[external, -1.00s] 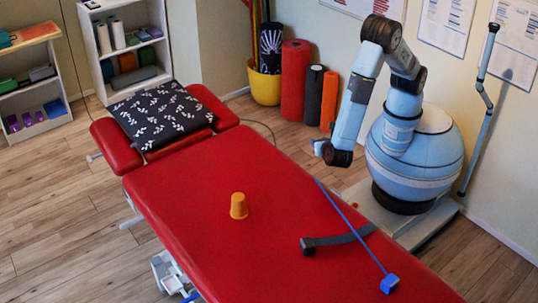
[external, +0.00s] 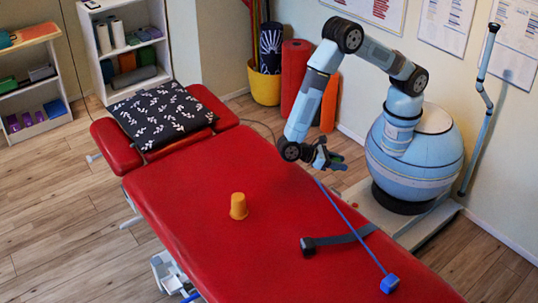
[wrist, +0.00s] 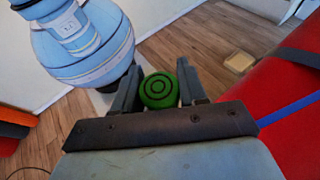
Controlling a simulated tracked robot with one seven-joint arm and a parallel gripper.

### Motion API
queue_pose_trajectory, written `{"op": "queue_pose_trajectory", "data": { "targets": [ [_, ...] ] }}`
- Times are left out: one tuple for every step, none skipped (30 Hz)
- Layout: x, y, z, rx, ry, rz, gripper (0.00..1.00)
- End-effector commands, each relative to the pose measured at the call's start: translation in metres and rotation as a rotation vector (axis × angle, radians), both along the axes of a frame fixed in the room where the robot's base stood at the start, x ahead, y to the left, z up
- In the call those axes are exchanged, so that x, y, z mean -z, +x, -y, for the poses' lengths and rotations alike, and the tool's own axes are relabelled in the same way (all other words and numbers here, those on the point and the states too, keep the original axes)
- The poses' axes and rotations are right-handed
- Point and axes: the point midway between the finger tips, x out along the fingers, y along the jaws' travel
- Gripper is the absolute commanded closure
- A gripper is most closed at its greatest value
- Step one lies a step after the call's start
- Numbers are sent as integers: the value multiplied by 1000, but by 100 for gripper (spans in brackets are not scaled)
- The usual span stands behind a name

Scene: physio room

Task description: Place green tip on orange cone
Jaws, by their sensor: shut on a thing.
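The orange cone (external: 238,206) stands upright, narrow end up, on the red treatment table (external: 215,165) in the external view. It is not in the wrist view. My gripper (external: 328,157) is above the table's right edge, up and to the right of the cone, and points away from it. In the wrist view the green tip (wrist: 158,91), round with dark rings on its face, sits between the two fingers of my gripper (wrist: 159,84), which are shut on it. In the external view I cannot make out the green tip clearly.
A blue strap (external: 350,226) and a dark grey strap (external: 340,240) lie on the table right of the cone. A patterned pillow (external: 162,113) lies at the far end. The table around the cone is clear. A beige block (wrist: 240,62) shows in the wrist view.

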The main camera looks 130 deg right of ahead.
Motion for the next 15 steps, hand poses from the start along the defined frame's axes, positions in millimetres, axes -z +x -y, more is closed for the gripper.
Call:
{"op": "queue_pose_trajectory", "data": {
  "targets": [
    [-3, 8, -3, 84, 2, 2, 87],
    [-6, 13, -6, 137, 1, 1, 87],
    [-8, 21, -10, 209, 0, 0, 87],
    [-11, 26, -12, 261, 2, 1, 87],
    [-13, 33, -14, 314, -1, 1, 87],
    [-17, 41, -17, 386, 0, 1, 87],
    [-20, 47, -18, 438, -1, 1, 87],
    [-22, 54, -19, 490, -2, 1, 87],
    [-26, 63, -21, 561, -2, 0, 87],
    [-30, 70, -21, 614, -2, 0, 87],
    [-33, 77, -21, 666, -2, 1, 87],
    [-38, 87, -22, 736, -1, 1, 87],
    [-41, 94, -21, 787, -2, -1, 87],
    [-45, 101, -20, 839, -2, 0, 87],
    [-50, 111, -19, 908, -3, 0, 87]
  ]
}}
